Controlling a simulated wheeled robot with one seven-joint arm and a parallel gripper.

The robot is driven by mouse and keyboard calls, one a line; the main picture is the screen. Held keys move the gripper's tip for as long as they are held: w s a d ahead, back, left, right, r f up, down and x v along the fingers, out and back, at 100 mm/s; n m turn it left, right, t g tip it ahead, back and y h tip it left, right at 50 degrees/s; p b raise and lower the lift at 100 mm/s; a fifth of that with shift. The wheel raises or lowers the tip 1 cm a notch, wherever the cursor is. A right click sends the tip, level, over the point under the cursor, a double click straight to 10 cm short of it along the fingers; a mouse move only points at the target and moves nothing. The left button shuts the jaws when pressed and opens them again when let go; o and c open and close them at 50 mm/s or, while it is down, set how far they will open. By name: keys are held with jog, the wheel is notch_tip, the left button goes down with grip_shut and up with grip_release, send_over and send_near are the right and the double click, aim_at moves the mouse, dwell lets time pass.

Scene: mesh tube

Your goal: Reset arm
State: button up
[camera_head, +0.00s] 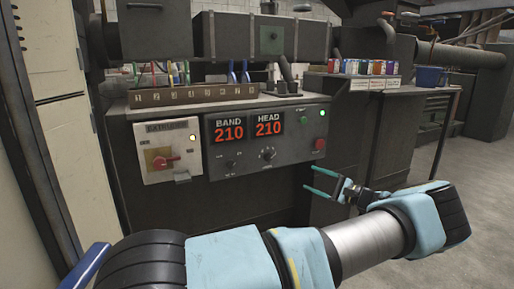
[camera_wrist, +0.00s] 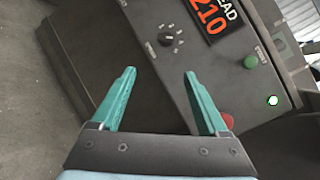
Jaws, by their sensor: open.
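My gripper (camera_head: 325,182) is open and empty in front of the machine's control panel, below its right part. Its two teal fingers are apart in the wrist view (camera_wrist: 158,98), with nothing between them. My arm reaches across the bottom of the head view, bent at the right. In the wrist view the right finger overlaps the panel near the red button (camera_wrist: 227,121); whether they touch cannot be told. The panel (camera_head: 290,155) shows BAND 210 and HEAD 210 in red digits, with a green light lit.
A white switch box (camera_head: 168,150) with a red rotary handle is left of the panel. A rack (camera_head: 175,97) of numbered slots stands above. Small coloured containers (camera_head: 365,67) and a blue bin (camera_head: 430,76) are at the back right. The floor (camera_head: 480,190) at right is clear.

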jog(key=s+a+f+n+g+h, duration=0.15)
jog(key=a+n+g, duration=0.5)
jog(key=a, duration=1.05)
jog(key=s+a+n+g+h, duration=0.3)
jog(key=s+a+g+h, duration=0.3)
jog(key=s+a+h, duration=0.4)
jog(key=s+r+n+t+h, duration=0.1)
jog(key=s+r+n+h, duration=0.1)
jog(key=s+r, duration=0.45)
jog(key=s+r+n+t+h, duration=0.2)
jog(key=s+r+n, duration=0.1)
jog(key=s, duration=0.7)
notch_tip(320, 180, up, 27)
jog(key=p, duration=2.8)
jog(key=shift+m, duration=0.35)
jog(key=shift+w+f+g, duration=0.1)
jog(key=shift+g, duration=0.15)
